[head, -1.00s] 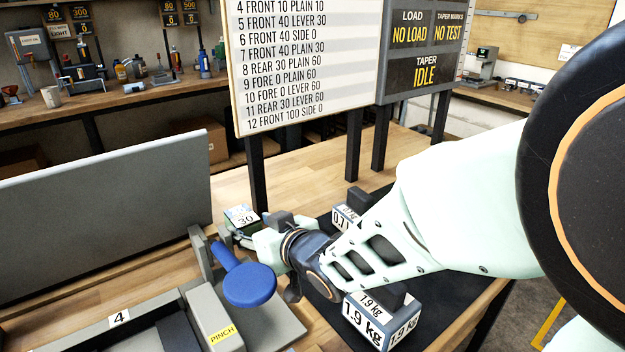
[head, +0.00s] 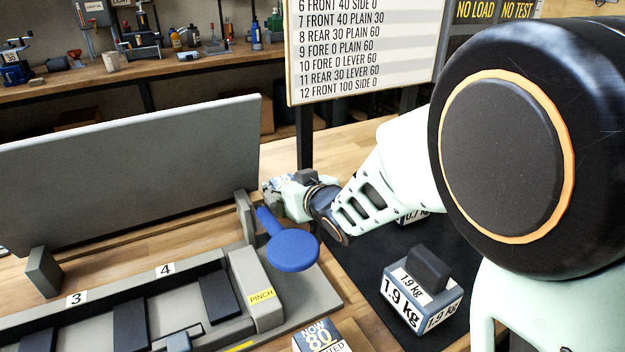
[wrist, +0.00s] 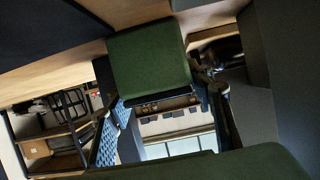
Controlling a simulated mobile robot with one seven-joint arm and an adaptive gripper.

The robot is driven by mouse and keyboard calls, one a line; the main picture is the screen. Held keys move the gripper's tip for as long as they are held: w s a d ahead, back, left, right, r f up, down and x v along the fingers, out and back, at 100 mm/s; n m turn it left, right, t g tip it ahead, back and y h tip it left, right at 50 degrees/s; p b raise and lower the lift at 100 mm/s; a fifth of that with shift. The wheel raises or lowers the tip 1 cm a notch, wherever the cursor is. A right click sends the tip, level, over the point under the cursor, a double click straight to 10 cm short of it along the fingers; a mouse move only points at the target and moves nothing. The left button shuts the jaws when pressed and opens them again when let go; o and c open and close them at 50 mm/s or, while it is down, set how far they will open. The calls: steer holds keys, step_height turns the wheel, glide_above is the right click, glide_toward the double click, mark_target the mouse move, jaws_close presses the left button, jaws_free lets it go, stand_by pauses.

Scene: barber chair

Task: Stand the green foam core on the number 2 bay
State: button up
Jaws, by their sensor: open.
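My gripper (head: 276,188) is at the far end of the blue paddle, near the end of the grey back panel. It is small in the head view, and its fingers are hard to make out. In the wrist view a dark green block (wrist: 150,62) fills the upper middle, between the dark finger parts. Another green surface (wrist: 225,165) lies along the bottom edge; I cannot tell if it is the same thing. The jaws are open, and contact with the green block cannot be made out. The grey bay rack (head: 235,262) shows labels 3 and 4; the number 2 bay is outside the view.
A blue round paddle (head: 292,250) stands beside the PINCH block (head: 255,290). A 1.9 kg weight (head: 424,295) sits on the dark mat (head: 375,270). A tall grey panel (head: 130,180) stands behind the rack. A sign board (head: 360,50) rises beyond my gripper.

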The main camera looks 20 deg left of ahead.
steer(key=shift+c, duration=0.7)
steer(key=c, duration=0.8)
